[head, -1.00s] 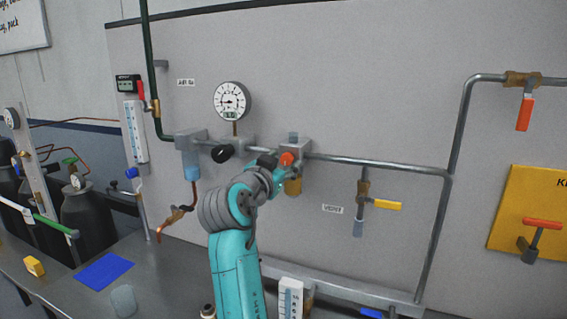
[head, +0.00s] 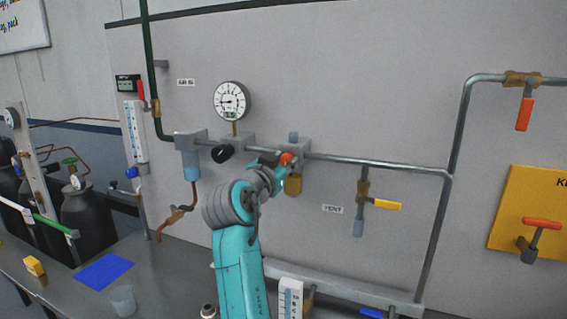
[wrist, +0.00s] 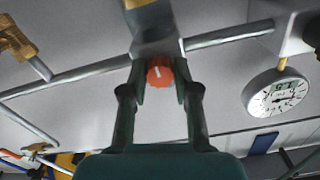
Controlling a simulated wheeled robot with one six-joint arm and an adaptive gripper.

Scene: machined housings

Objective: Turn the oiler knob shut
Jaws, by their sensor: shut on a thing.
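The oiler knob (head: 287,159) is a small orange-red knob on the front of the grey oiler block (head: 304,145), with an amber bowl (head: 293,185) below it. In the wrist view the knob (wrist: 160,71) shows a white mark on its face. My gripper (wrist: 160,88) is shut on the knob, one dark finger on each side of it. In the head view my gripper (head: 279,163) reaches the knob from the front left and partly covers the block.
A black knob (head: 222,153) and a round gauge (head: 232,100) are left of the oiler on the same pipe. A yellow-handled vent valve (head: 387,205) hangs to the right. A clear cup (head: 123,300) stands on the bench. The panel around the oiler is mostly bare.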

